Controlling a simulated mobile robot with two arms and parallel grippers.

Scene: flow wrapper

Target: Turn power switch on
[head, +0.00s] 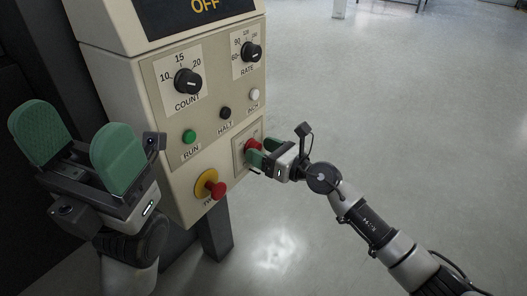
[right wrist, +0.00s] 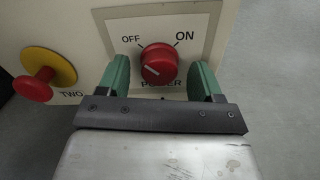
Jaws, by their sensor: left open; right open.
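The power switch is a red rotary knob (right wrist: 159,62) on a pale plate marked OFF at upper left and ON at upper right. A white mark shows on the knob's lower-left face. My right gripper (head: 263,152) is open at the panel, with one green finger on each side of the knob. In the right wrist view, gaps show between the fingers and the knob. In the head view the knob (head: 252,144) is partly hidden by the fingers. My left gripper (head: 78,122) is open and empty, left of the panel. The display (head: 196,10) reads OFF.
A red mushroom button on a yellow base (head: 211,186) sits lower left of the switch. Above are the green RUN button (head: 189,136), black HALT button (head: 225,112), white INCH button (head: 254,94), COUNT dial (head: 188,82) and RATE dial (head: 251,51). Open floor lies right.

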